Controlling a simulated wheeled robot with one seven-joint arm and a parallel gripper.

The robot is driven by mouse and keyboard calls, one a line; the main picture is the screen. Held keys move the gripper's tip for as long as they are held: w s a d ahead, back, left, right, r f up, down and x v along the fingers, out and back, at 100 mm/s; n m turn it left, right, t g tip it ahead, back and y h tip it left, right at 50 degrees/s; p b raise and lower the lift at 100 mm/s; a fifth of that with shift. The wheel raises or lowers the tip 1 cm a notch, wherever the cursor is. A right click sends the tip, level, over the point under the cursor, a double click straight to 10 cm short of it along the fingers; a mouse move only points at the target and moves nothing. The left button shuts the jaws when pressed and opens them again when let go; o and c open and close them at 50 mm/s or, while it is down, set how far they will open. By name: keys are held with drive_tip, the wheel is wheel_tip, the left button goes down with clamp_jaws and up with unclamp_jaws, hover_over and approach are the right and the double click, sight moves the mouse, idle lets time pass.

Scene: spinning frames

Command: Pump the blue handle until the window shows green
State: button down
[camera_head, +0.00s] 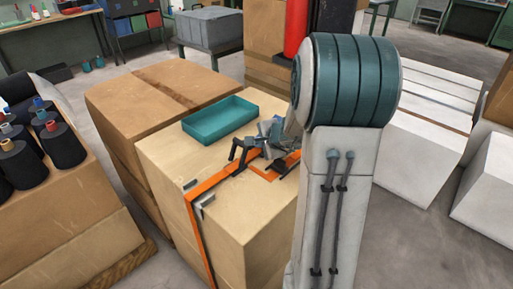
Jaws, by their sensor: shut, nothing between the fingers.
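My gripper (270,140) is low over the top of a pale wooden crate (165,150), partly hidden behind my own arm. It is shut and holds nothing. Dark and grey parts crowd together under it, on and beside an orange strap (215,181) that runs over the crate top and down its front. I cannot pick out the blue handle or the window among these small parts, and cannot tell whether the gripper touches any of them.
A teal open tray (220,119) sits on the crate top behind the strap. Brown cartons (150,90) stand close behind and left. Dark spools (62,145) stand on a box at the far left. White crates (430,145) are at the right. Bare floor shows at the lower left.

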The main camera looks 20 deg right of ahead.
drive_tip(key=shift+s+f, duration=0.2)
drive_tip(key=shift+f, duration=0.4)
drive_tip(key=shift+s+f, duration=0.2)
drive_tip(key=shift+f, duration=0.35)
drive_tip(key=shift+s+a+r+g, duration=0.15)
drive_tip(key=shift+a+r, duration=0.25)
drive_tip(key=shift+a, duration=0.2)
drive_tip(key=shift+w+a+r+g, duration=0.15)
drive_tip(key=shift+a+r, duration=0.25)
drive_tip(key=shift+a, duration=0.2)
drive_tip(key=shift+d+r, duration=0.15)
drive_tip(key=shift+s+r+p, duration=0.1)
drive_tip(key=shift+r+p, duration=0.35)
drive_tip(key=shift+p, duration=0.05)
drive_tip(key=shift+s+a+r+p, duration=0.1)
drive_tip(key=shift+a+r+p, duration=0.25)
drive_tip(key=shift+r, duration=0.3)
drive_tip(key=shift+s+a+r+p, duration=0.15)
drive_tip(key=shift+a+r+p, duration=0.25)
drive_tip(key=shift+r, duration=0.3)
drive_tip(key=shift+s+a+r+p, duration=0.1)
drive_tip(key=shift+a+r+p, duration=0.1)
drive_tip(key=shift+r+p, duration=0.35)
drive_tip(key=shift+r, duration=0.1)
